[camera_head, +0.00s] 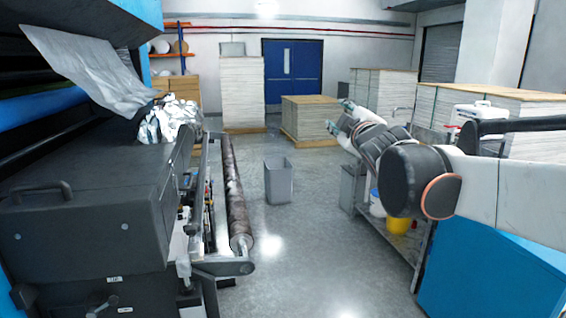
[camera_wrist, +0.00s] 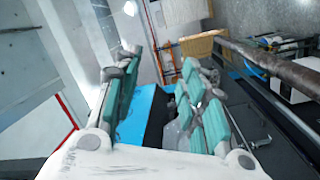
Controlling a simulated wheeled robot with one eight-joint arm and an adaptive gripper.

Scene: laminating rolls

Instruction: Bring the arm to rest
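My arm (camera_head: 510,185) reaches in from the right side of the head view and stretches forward, raised above a low metal cart. My gripper (camera_head: 338,114) is at its far end, pointing away from me with its fingers spread. In the wrist view my gripper (camera_wrist: 158,70) shows its green-padded fingers well apart. Nothing is seen held between them.
The black and blue laminating machine (camera_head: 90,210) fills the left, with a dark roller (camera_head: 233,195) along its side. A grey bin (camera_head: 278,181) stands on the open floor. A metal cart (camera_head: 385,232) and a blue cabinet (camera_head: 490,270) are at right. Paper stacks stand behind.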

